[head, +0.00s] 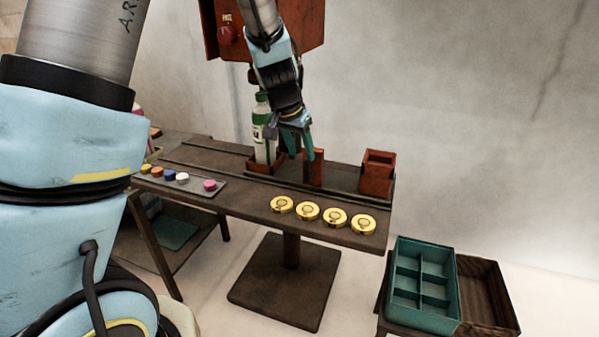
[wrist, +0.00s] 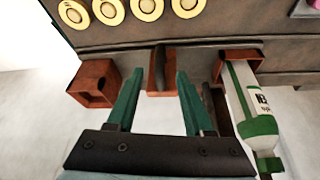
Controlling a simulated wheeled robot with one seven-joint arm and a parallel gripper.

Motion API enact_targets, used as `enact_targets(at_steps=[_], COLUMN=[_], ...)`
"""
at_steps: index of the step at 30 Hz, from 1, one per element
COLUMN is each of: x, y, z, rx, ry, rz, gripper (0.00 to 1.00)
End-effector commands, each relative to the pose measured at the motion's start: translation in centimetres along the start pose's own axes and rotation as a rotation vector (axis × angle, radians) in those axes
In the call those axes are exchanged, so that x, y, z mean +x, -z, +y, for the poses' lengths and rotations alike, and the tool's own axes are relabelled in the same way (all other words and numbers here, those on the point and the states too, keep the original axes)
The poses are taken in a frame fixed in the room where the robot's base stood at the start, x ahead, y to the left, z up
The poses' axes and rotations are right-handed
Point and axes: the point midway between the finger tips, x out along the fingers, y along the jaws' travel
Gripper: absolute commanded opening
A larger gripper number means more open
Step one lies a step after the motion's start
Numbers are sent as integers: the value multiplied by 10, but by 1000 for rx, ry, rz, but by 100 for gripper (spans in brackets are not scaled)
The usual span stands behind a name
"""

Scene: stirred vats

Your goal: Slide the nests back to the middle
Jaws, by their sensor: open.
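Three rust-red nests sit along the rail at the table's back edge. The left nest in the head view (head: 264,167) holds a white and green bottle (head: 264,130); in the wrist view this nest is on the right (wrist: 240,54). The middle nest (head: 314,172) is partly hidden behind my gripper; the wrist view shows it (wrist: 160,86) with a dark upright piece on it. The right nest (head: 377,173) is an empty-looking box near the table's right end. My gripper (head: 301,154) is open, its teal fingers (wrist: 160,75) on either side of the middle nest; contact cannot be told.
Several yellow discs (head: 308,211) stand in a row on the table's front right. A grey tray (head: 190,184) with small coloured caps lies at the left. A teal divided box (head: 400,250) stands low at the right. A red cabinet (head: 300,30) hangs on the wall behind.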

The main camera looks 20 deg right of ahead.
Motion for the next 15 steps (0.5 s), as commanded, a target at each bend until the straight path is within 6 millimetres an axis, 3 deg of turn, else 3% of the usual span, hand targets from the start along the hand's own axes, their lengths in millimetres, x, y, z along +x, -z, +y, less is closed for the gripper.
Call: enact_targets(at_steps=[9, 15], x=[59, 84], y=[-1, -1], z=[-1, -1], rx=[-4, -3], ry=[0, 0], rz=[-4, -2], gripper=[52, 52])
